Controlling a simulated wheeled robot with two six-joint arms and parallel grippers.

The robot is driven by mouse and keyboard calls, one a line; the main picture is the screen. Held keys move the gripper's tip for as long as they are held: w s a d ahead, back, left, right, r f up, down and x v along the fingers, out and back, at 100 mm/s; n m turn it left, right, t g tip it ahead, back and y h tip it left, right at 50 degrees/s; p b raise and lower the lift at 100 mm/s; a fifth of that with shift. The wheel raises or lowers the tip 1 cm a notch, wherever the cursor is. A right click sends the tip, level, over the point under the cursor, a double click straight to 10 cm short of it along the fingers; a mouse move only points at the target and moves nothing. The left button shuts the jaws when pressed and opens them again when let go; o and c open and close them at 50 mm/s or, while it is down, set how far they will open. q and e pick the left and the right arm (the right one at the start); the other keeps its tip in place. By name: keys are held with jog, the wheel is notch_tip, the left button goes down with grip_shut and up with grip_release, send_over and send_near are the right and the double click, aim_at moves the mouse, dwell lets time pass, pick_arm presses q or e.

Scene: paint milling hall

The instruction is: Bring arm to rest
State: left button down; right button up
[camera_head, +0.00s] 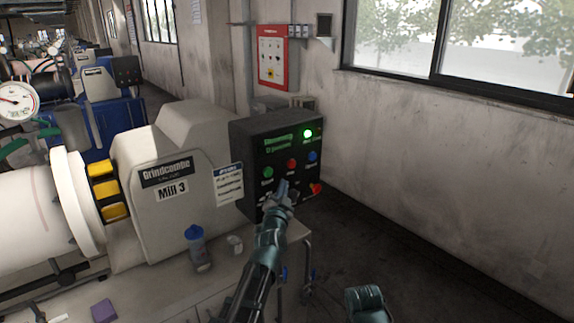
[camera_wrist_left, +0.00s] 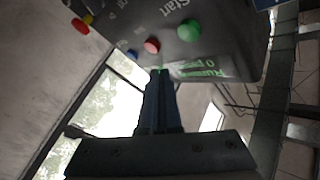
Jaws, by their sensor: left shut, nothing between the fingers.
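My left gripper (camera_head: 283,188) is raised in front of the black control box (camera_head: 250,133). It is shut and empty, and it covers part of the box's lower face. In the left wrist view its shut fingers (camera_wrist_left: 160,75) point at the same box (camera_wrist_left: 228,50), which appears upside down. The box has a green button (camera_head: 268,173), a red button (camera_head: 292,163), a blue button (camera_head: 312,156) and a red switch (camera_head: 316,188). A lamp (camera_head: 308,134) on it glows green. I cannot tell whether the fingertips touch the box.
The mill housing (camera_head: 175,205), marked Mill 3, stands left of the box. A red wall panel (camera_head: 272,58) hangs behind. The floor at right is clear.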

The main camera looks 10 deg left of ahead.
pick_arm(q)
jog(key=s+d+f+m+g+h, duration=0.1)
jog(key=s+d+f+g+h, duration=0.3)
jog(key=d+f, duration=0.4)
jog(key=s+d+f+g+h, duration=0.1)
jog(key=s+d+f+g, duration=0.4)
jog(key=d+f, duration=0.3)
jog(key=s+f+n+g+y, duration=0.1)
jog(key=s+f+g, duration=0.2)
jog(key=s, duration=0.5)
jog(key=s+f+n+g+y, duration=0.1)
jog(key=s+f+g, duration=0.2)
jog(key=s, duration=0.6)
jog(key=s+f+n+g+y, duration=0.1)
jog(key=s+f+g+y, duration=0.1)
jog(key=s, duration=0.6)
jog(key=f+g, duration=0.1)
jog(key=g, duration=0.1)
jog(key=shift+s+g, duration=0.15)
jog(key=shift+g, duration=0.25)
